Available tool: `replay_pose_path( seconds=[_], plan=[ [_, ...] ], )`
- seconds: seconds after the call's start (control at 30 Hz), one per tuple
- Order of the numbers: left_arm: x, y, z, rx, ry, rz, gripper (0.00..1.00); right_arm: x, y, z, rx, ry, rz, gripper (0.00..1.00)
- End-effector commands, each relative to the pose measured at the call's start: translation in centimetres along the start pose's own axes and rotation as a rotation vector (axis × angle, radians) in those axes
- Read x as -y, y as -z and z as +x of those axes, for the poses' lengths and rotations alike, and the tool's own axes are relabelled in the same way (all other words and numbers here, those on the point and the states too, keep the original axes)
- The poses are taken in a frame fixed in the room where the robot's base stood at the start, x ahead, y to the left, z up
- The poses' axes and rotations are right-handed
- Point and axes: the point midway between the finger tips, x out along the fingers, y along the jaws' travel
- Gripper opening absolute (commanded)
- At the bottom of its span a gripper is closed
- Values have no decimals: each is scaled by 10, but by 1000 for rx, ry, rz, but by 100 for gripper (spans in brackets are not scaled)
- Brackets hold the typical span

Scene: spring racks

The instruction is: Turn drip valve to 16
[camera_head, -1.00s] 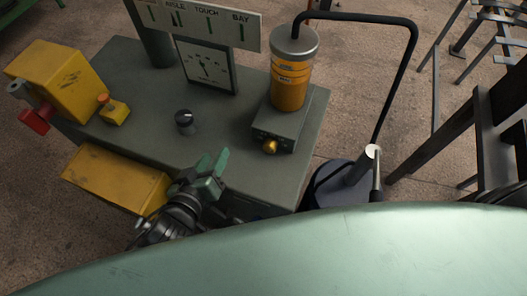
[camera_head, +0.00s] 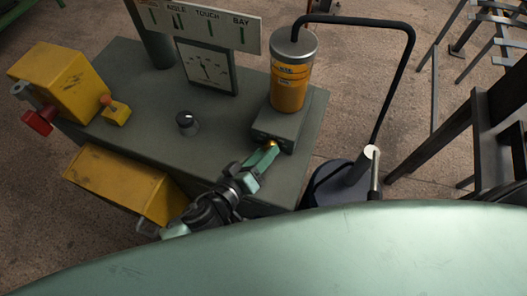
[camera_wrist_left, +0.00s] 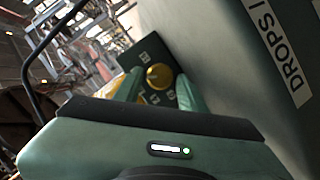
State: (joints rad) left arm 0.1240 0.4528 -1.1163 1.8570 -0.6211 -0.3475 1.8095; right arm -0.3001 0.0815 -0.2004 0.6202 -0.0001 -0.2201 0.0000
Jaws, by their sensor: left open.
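The drip valve is a small brass knob (camera_head: 271,143) on the front of a grey box (camera_head: 287,128) under an orange cylinder (camera_head: 290,85). In the left wrist view the knob (camera_wrist_left: 160,76) sits on a dark plate (camera_wrist_left: 152,52) with pale markings, too small to read. My left gripper (camera_head: 268,154) is right at the knob, its green fingers open. In the left wrist view the fingers (camera_wrist_left: 160,90) stand on either side of the knob; I cannot tell whether they touch it. My right gripper is not in view.
A dial gauge (camera_head: 207,67) and a black knob (camera_head: 187,122) are on the grey bench (camera_head: 145,110). Yellow boxes (camera_head: 60,80) are at the left. A black hose (camera_head: 410,60) runs from the cylinder to a stand (camera_head: 340,185) at the right. A "DROPS" label (camera_wrist_left: 285,68) shows in the wrist view.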

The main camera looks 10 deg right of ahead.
Motion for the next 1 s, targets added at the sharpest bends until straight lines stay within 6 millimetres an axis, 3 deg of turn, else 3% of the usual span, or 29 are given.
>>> replay_pose_path(
  seconds=[0.27,0.4,0.43,0.77,1.0],
  plan=[
    [0,0,2,-1,0,1,41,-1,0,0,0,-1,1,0],
    [0,0,2,-1,0,0,2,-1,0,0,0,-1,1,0],
    [0,0,2,-1,1,0,0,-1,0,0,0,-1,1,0],
    [-1,1,1,-2,18,39,0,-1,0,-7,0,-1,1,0],
    [-4,1,1,-7,71,173,0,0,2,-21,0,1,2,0]
  ],
)
